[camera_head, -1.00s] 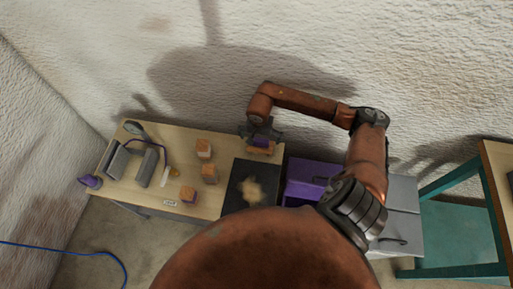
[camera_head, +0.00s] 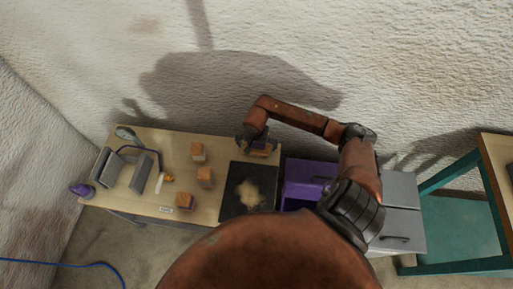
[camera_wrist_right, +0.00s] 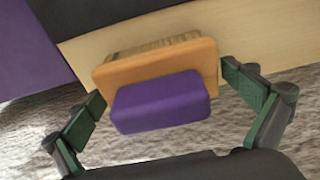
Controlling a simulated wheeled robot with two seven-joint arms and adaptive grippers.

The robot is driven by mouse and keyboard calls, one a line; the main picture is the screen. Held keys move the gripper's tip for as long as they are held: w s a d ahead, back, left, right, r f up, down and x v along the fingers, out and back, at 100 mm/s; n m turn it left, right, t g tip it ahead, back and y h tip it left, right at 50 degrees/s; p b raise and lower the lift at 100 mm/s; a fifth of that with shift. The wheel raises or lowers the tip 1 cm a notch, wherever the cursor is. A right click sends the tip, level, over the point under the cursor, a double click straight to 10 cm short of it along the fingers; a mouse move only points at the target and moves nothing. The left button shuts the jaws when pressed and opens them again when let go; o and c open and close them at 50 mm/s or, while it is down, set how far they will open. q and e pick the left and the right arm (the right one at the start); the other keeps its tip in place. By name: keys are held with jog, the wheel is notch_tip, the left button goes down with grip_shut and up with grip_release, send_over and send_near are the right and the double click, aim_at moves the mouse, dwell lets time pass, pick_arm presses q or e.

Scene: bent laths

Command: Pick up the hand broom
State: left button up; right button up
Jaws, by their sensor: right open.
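The hand broom (camera_head: 259,152) lies at the back edge of the bench, by the black mat. In the right wrist view it shows a purple grip (camera_wrist_right: 160,102) on an orange block (camera_wrist_right: 205,60), with tan bristles (camera_wrist_right: 150,46) beyond. My right gripper (camera_head: 254,142) is over the broom. In the wrist view its fingers (camera_wrist_right: 163,86) are spread apart, one on each side of the broom, with gaps between them and it. My left gripper is not in view.
A black mat (camera_head: 233,206) bears a pale heap of dust (camera_head: 249,194). A purple box (camera_head: 305,172) and grey cabinet (camera_head: 400,190) stand to the right. Wooden blocks (camera_head: 205,177), grey pieces (camera_head: 142,172) and a dial gauge (camera_head: 125,133) are on the left of the bench (camera_head: 225,146).

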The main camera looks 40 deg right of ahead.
jog(key=shift+c, duration=0.3)
jog(key=c, duration=1.2)
jog(key=shift+o, duration=0.2)
jog(key=shift+w+r, duration=0.1)
jog(key=shift+r, duration=0.35)
notch_tip(320, 180, up, 3)
jog(key=shift+d+f+p, duration=0.1)
jog(key=shift+p, duration=0.2)
jog(key=s+a+r+p, duration=0.1)
jog(key=s+a+r, duration=0.1)
jog(key=a+r, duration=0.7)
jog(key=a, duration=0.5)
jog(key=shift+s+r, duration=0.2)
jog(key=shift+s, duration=0.1)
